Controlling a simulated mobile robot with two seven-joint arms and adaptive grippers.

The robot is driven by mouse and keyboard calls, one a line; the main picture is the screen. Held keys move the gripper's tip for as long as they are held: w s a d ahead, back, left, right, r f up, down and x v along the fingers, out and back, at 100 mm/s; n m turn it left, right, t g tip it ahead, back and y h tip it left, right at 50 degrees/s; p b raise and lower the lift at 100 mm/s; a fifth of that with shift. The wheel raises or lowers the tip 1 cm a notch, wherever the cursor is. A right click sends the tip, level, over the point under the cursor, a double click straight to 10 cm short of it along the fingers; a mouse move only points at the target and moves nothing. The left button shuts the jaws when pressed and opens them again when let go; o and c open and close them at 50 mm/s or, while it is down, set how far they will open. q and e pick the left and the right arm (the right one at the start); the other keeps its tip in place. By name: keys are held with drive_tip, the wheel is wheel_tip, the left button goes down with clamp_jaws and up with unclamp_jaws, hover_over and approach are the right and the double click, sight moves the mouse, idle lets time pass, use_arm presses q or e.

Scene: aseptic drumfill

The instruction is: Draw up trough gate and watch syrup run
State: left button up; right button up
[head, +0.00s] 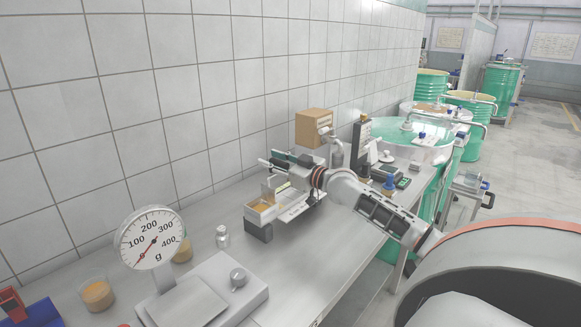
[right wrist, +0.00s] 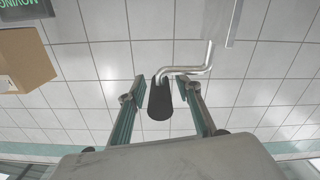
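The trough (head: 262,208) is a small pale box with orange-yellow contents, on a dark block on the steel bench. My right gripper (head: 275,162) is above and just behind it, and partly hides it. In the right wrist view my right gripper (right wrist: 162,88) is open. A black cylindrical grip (right wrist: 160,100) stands between its fingers with a gap visible on each side. A bent bare metal rod (right wrist: 190,71) runs off from this grip. I cannot tell from the head view where the rod joins the trough. The gate itself is not clearly visible. My left gripper is not in view.
A dial scale (head: 150,238) stands at the front left, with jars of amber stuff and a small bottle (head: 222,237) near it. A cardboard box (head: 313,128), a spray bottle (head: 337,153) and green drums stand farther back. The tiled wall bounds the bench.

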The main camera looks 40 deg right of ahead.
sight(290, 166)
drive_tip(key=shift+s+d+r, duration=0.1)
drive_tip(key=shift+s+d, duration=0.1)
drive_tip(key=shift+s, duration=2.3)
drive_tip(key=shift+s+d, duration=0.2)
drive_tip(key=shift+s, duration=2.3)
